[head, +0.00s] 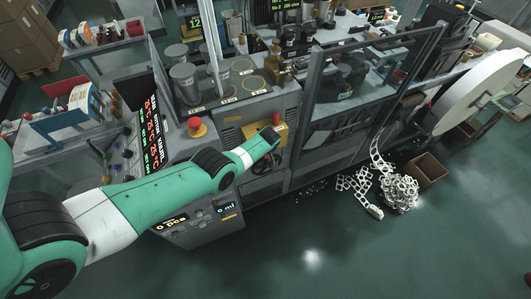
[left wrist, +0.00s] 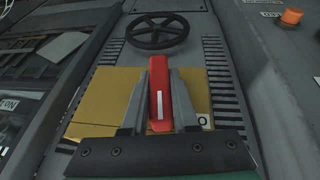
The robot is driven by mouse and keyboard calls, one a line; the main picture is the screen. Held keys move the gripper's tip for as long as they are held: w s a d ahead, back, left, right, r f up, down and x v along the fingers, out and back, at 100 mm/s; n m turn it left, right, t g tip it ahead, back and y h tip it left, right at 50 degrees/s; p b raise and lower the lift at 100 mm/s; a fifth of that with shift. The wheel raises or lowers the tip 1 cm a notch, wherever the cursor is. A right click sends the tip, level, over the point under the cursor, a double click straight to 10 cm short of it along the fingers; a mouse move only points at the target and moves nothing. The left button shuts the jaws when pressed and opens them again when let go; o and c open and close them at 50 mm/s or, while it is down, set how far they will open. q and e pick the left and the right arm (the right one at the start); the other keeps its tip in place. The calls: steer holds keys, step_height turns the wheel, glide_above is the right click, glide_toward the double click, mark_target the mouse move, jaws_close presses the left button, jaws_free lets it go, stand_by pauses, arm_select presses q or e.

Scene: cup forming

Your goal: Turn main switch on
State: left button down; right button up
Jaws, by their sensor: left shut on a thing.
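The main switch shows in the left wrist view as a red handle (left wrist: 159,88) with a white stripe, on a yellow plate (left wrist: 100,102). My left gripper (left wrist: 160,78) has its two grey fingers on either side of the handle and is shut on it. The handle points up in that view, away from the gripper's base. A label with a round mark (left wrist: 204,121) sits at the plate's lower right. In the head view my left arm reaches to the yellow switch box (head: 281,131) on the machine's front, and its gripper hides most of the handle. My right gripper is not in view.
A black handwheel (left wrist: 157,31) is beyond the switch, with vent slots on both sides. A red emergency button (head: 197,127) sits on the control panel left of the box. A glass guard (head: 365,85) stands right. Scrap webbing (head: 398,192) and a cardboard box (head: 427,170) lie on the floor.

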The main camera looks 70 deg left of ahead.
arm_select(q)
steer(key=shift+r, duration=0.1)
stand_by(0.4)
steer(key=c, duration=0.7)
jaws_free()
